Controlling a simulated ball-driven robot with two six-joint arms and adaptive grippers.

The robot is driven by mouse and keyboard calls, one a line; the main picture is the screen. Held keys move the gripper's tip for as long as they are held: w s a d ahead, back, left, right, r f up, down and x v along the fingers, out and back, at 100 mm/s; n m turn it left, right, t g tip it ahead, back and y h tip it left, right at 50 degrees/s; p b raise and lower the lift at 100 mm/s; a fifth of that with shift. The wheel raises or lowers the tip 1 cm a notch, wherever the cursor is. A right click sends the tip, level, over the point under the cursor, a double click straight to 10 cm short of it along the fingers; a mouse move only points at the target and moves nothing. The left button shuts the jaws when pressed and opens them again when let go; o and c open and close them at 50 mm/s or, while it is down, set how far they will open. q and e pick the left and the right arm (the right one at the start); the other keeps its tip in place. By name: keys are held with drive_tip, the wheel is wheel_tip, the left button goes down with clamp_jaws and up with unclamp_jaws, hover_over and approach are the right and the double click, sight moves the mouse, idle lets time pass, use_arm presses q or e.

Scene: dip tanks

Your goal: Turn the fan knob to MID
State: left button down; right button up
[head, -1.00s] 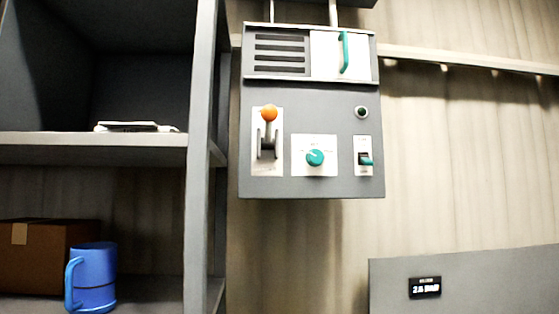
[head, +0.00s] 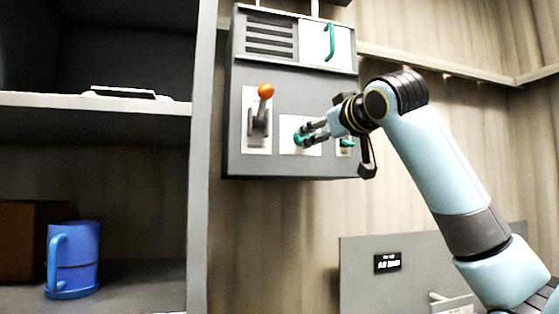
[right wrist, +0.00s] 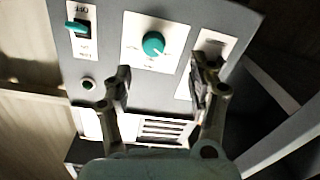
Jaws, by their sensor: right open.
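The fan knob (head: 300,139) is a teal round knob on a white plate at the lower middle of the grey control panel (head: 290,85). My right gripper (head: 309,133) is in front of it in the head view, its fingers partly covering the knob and plate. In the right wrist view the knob (right wrist: 153,44) shows whole, beyond the two spread fingertips. The right gripper (right wrist: 160,85) is open with nothing between its fingers. The plate's markings are too small to read. My left gripper is not in view.
An orange-tipped lever (head: 264,92) stands left of the knob. A teal switch (right wrist: 77,27) sits on its other side. A teal handle (head: 330,42) is above. A shelf (head: 120,104) with a blue mug (head: 73,258) is at left.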

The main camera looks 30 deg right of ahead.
sight(305, 138)
drive_tip(key=p+x, duration=0.1)
drive_tip(key=x, duration=0.2)
drive_tip(key=r+p+x, duration=0.1)
drive_tip(key=p+x, duration=0.1)
drive_tip(key=x, duration=0.1)
drive_tip(key=p+x, duration=0.1)
drive_tip(key=x, duration=0.3)
drive_tip(key=shift+s+d+r, duration=0.15)
drive_tip(key=shift+d+r, duration=0.1)
drive_tip(key=shift+d, duration=0.15)
drive_tip(key=shift+w+f, duration=0.1)
drive_tip(key=shift+w, duration=0.45)
drive_tip(key=shift+c, duration=0.2)
drive_tip(key=shift+d, duration=0.1)
drive_tip(key=c, duration=1.1)
